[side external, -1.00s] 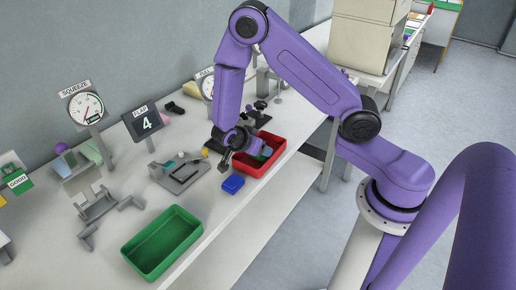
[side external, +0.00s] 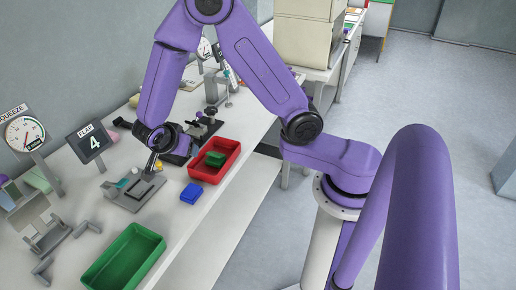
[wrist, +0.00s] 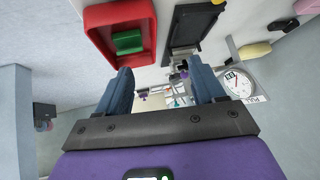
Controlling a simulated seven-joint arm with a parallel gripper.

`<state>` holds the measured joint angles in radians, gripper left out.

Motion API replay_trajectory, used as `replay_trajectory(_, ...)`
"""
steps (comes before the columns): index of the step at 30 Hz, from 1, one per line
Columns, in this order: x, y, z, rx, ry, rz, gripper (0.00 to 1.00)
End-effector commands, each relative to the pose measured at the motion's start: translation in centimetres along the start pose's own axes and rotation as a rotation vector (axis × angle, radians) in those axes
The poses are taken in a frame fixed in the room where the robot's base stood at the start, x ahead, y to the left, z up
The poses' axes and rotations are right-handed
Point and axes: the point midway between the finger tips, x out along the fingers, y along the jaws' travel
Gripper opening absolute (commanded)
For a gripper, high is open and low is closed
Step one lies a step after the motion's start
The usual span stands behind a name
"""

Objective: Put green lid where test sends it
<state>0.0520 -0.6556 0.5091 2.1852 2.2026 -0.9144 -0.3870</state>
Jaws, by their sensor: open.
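A small green piece that looks like the green lid (side external: 215,159) lies inside the red tray (side external: 231,166). The wrist view also shows the lid (wrist: 128,42) in the red tray (wrist: 146,12). My gripper (side external: 153,163) is open and empty, left of the red tray and near the grey fixture (side external: 138,190). In the wrist view its two dark fingers (wrist: 162,76) are spread apart with nothing between them. The FLAP display (side external: 93,144) reads 4. The SQUEEZE dial (side external: 25,133) stands to its left; its needle is too small to read exactly.
An empty green tray (side external: 125,260) sits at the table's front left. A blue block (side external: 190,193) lies between it and the red tray. A dark flat station (side external: 200,130) stands behind the red tray. A PULL dial (wrist: 238,83) shows in the wrist view.

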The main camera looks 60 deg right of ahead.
Motion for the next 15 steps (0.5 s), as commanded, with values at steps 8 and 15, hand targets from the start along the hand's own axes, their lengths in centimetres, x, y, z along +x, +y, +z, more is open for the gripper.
replay_trajectory(8,-8.6,-5.9,4.2,-0.341,-0.335,-0.634,0.68)
replay_trajectory(15,-17.6,-0.7,7.9,-0.819,-0.606,-1.009,0.68)
